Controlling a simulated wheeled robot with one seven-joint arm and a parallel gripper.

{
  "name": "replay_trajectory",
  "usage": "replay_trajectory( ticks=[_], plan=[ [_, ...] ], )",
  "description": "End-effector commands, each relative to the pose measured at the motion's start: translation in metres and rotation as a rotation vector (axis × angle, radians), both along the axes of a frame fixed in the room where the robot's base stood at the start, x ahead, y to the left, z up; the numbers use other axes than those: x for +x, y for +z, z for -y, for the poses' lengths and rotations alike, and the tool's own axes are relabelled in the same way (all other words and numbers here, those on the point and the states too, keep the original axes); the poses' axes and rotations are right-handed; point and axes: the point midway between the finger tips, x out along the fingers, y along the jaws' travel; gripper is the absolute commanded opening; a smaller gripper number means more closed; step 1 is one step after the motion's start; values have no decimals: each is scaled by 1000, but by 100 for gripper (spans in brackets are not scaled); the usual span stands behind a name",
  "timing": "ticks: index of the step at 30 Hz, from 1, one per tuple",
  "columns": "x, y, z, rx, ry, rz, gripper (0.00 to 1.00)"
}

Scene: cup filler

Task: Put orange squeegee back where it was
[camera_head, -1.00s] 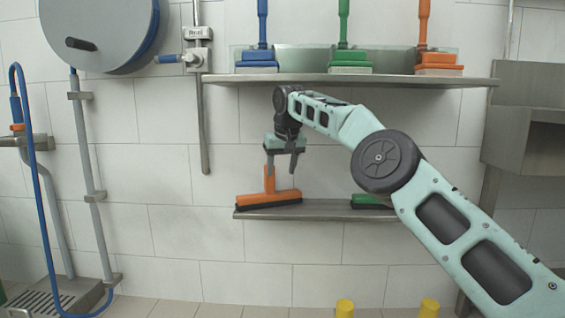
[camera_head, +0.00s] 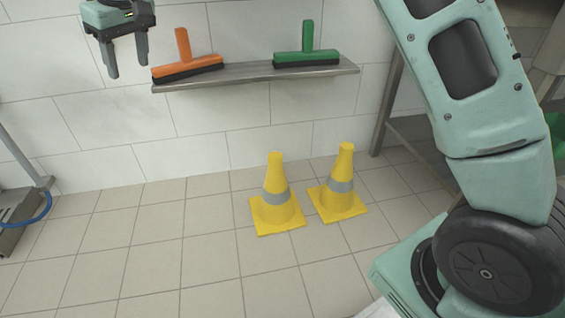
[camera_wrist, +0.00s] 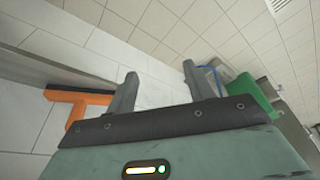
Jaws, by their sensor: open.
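The orange squeegee (camera_head: 187,67) rests on the left part of the grey wall shelf (camera_head: 255,75), with its black rubber edge down on the shelf and its handle pointing up. It also shows in the wrist view (camera_wrist: 78,98), left of the fingers. A green squeegee (camera_head: 306,57) stands on the right part of the same shelf. My gripper (camera_head: 128,65) is open and empty, left of the orange squeegee and apart from it. The two fingers (camera_wrist: 157,92) hold nothing in the wrist view.
Two yellow cones with grey bands, the left cone (camera_head: 276,200) and the right cone (camera_head: 340,187), stand on the tiled floor below the shelf. A blue hose (camera_head: 38,212) lies at the far left. The floor between is clear.

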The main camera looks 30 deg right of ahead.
Motion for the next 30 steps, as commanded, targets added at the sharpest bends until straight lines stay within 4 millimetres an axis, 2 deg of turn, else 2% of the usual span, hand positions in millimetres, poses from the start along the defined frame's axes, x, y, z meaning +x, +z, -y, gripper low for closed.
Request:
replay_trajectory(
  ticks=[1, 5, 8, 12, 15, 18, 21, 24, 30],
  plan=[
    [-32, -5, -8, -14, 41, -15, 53],
    [-106, -25, -14, -34, 113, -61, 53],
    [-163, -44, -6, -50, 146, -98, 53],
    [-242, -74, 22, -71, 161, -148, 53],
    [-293, -96, 50, -84, 152, -179, 53],
    [-335, -115, 77, -94, 136, -201, 53],
    [-364, -129, 99, -101, 117, -217, 53],
    [-381, -137, 112, -105, 105, -226, 53],
    [-388, -141, 118, -106, 99, -230, 53]
  ],
)
